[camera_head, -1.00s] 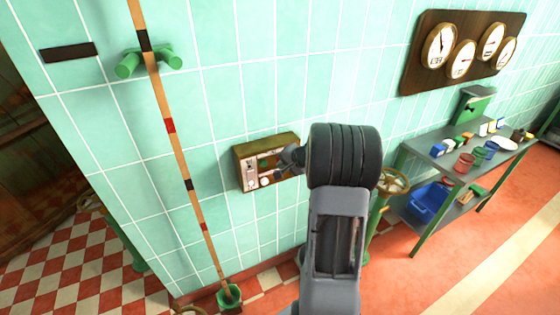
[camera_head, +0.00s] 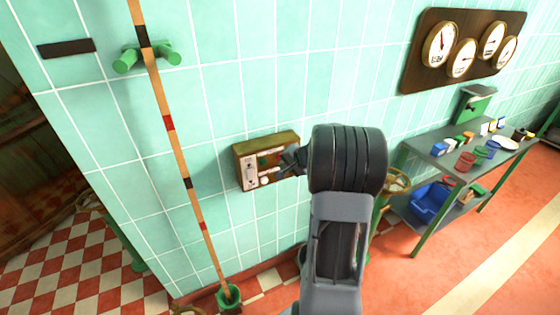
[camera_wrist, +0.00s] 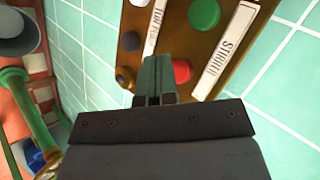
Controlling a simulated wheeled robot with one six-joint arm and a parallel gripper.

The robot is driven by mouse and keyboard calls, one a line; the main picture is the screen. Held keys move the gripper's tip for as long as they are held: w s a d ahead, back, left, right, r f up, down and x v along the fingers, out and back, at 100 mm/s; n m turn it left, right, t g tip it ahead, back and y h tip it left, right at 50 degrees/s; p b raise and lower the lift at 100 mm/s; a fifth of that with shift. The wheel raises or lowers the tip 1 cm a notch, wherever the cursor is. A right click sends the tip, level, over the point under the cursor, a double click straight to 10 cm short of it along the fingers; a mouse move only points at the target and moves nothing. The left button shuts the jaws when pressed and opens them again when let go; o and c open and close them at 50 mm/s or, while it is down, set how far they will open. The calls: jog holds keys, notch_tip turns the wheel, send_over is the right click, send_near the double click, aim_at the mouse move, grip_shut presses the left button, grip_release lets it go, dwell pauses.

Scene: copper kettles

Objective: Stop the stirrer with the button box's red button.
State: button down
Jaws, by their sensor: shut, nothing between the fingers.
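The button box (camera_head: 243,150) is a brass-coloured box on the tiled wall, left of my arm in the head view. In the wrist view its face (camera_wrist: 168,35) fills the upper middle. The red button (camera_wrist: 182,71) shows just right of my fingertips, partly hidden by them. A green button (camera_wrist: 204,13) sits above it, with a white label reading STIRRER (camera_wrist: 226,50) alongside. My gripper (camera_wrist: 156,72) is shut and empty, its tips close in front of the box face beside the red button. I cannot tell whether they touch anything.
A dark knob (camera_wrist: 131,41) and another label sit left on the box. A striped pole (camera_head: 180,160) leans on the wall to the left. A green valve stand with a handwheel (camera_head: 397,182) and a workbench (camera_head: 440,160) stand to the right.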

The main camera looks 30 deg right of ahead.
jog(key=shift+s, duration=0.2)
jog(key=shift+s+a+b, duration=0.2)
jog(key=shift+s+b, duration=0.4)
jog(key=shift+s, duration=0.65)
jog(key=shift+s+a+b, duration=0.2)
jog(key=shift+s+b, duration=0.4)
jog(key=shift+s, duration=0.6)
jog(key=s+a+n+g+p, duration=0.25)
jog(key=s+a+g, duration=0.25)
jog(key=s+a, duration=0.35)
jog(key=s+a+r+n+h+p, duration=0.1)
jog(key=s+a+r+n+p, duration=0.1)
jog(key=a, duration=0.5)
jog(key=s+a+r+n+h+p, duration=0.1)
jog(key=s+a+r+n+p, duration=0.1)
jog(key=s+a+r+n, duration=0.3)
notch_tip(320, 180, up, 2)
jog(key=a+n, duration=0.2)
jog(key=n, duration=0.1)
jog(key=shift+a+r+g+h, duration=0.15)
jog(key=shift+a+g+h, duration=0.15)
jog(key=shift+g, duration=0.1)
